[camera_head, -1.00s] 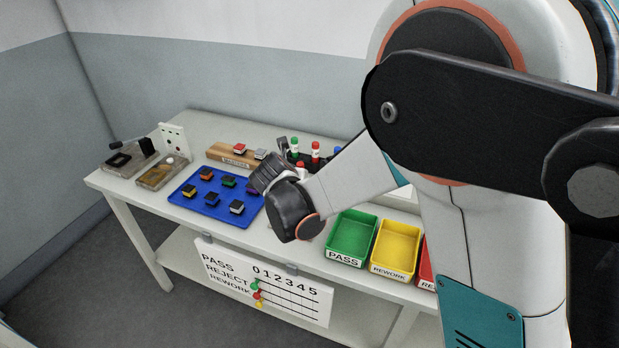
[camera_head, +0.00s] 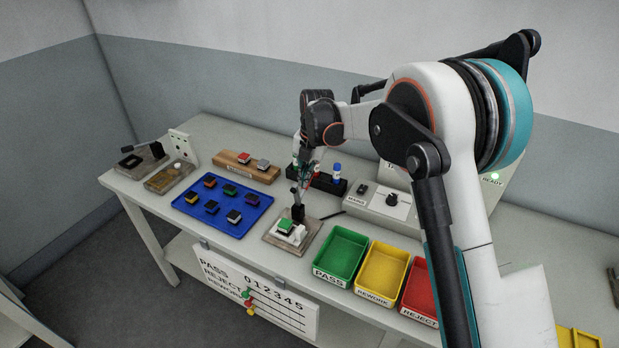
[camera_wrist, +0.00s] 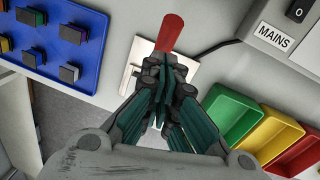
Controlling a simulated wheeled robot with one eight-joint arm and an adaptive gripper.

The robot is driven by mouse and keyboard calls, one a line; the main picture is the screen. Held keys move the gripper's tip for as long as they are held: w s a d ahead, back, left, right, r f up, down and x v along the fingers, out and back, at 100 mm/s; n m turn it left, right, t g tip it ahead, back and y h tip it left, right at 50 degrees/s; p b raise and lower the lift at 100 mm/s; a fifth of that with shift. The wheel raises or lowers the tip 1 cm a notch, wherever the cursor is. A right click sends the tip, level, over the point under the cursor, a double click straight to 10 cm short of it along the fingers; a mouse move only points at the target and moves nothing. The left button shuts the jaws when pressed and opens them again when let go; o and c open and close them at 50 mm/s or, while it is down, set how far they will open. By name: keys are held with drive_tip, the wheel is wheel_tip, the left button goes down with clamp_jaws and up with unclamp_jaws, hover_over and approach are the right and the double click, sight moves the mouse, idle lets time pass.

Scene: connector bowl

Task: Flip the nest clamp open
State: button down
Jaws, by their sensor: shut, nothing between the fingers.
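The nest is a pale plate (camera_head: 276,242) near the table's front middle, with a green-topped connector (camera_head: 286,225) and a black clamp post (camera_head: 298,213) on it. In the wrist view the plate (camera_wrist: 128,75) is partly hidden behind my gripper. The clamp's red handle (camera_wrist: 171,33) sticks out past my fingertips. My gripper (camera_head: 299,189) is just above the clamp, pointing down. In the wrist view my gripper (camera_wrist: 165,70) is shut and empty, its fingers close to the handle's base. I cannot tell whether they touch it. The clamp's arm is mostly hidden.
A blue tray (camera_head: 205,228) with several connectors lies left of the nest. Green (camera_head: 342,252), yellow (camera_head: 381,273) and red (camera_head: 419,292) bins stand to the right. A black marker rack (camera_head: 325,182) and the mains box (camera_head: 372,204) are behind. Another clamp fixture (camera_head: 150,160) stands far left.

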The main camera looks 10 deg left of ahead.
drive_tip(key=shift+w+d+f, duration=0.25)
drive_tip(key=shift+w+f, duration=0.05)
drive_tip(key=shift+w, duration=0.4)
idle(0.3)
